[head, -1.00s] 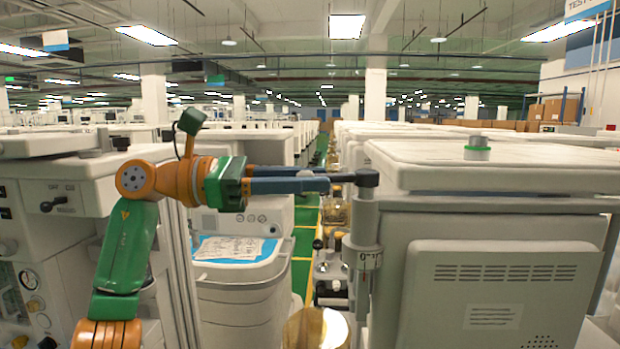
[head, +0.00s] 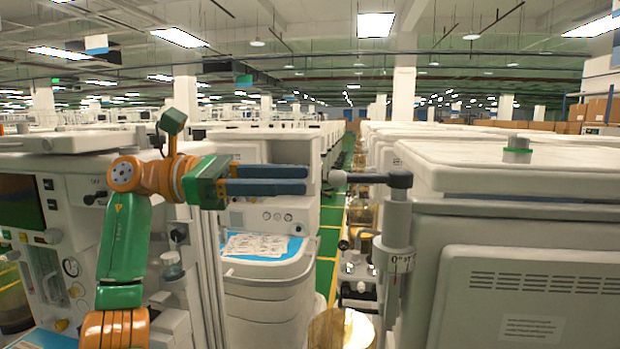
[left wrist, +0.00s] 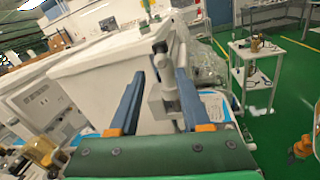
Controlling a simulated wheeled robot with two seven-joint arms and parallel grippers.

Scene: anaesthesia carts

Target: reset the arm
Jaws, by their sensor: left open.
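My left gripper (head: 307,180) is open, its two blue fingers pointing right in the head view. It is empty, with a small gap between its fingertips and the light grey end of a short horizontal bar (head: 362,178). That bar has a dark cap and sits on top of a grey upright cylinder (head: 397,235) with a scale on it, beside the right-hand cart. In the left wrist view the fingers (left wrist: 160,74) stand apart, with a grey post and bar (left wrist: 163,88) showing between and beyond them. My right gripper is not in view.
A large white cart (head: 520,235) fills the right side. Another cart (head: 50,180) with gauges stands behind my left arm. A white unit with a blue-lined tray (head: 262,247) and paper stands in the middle. A narrow green floor aisle (head: 332,222) runs between rows.

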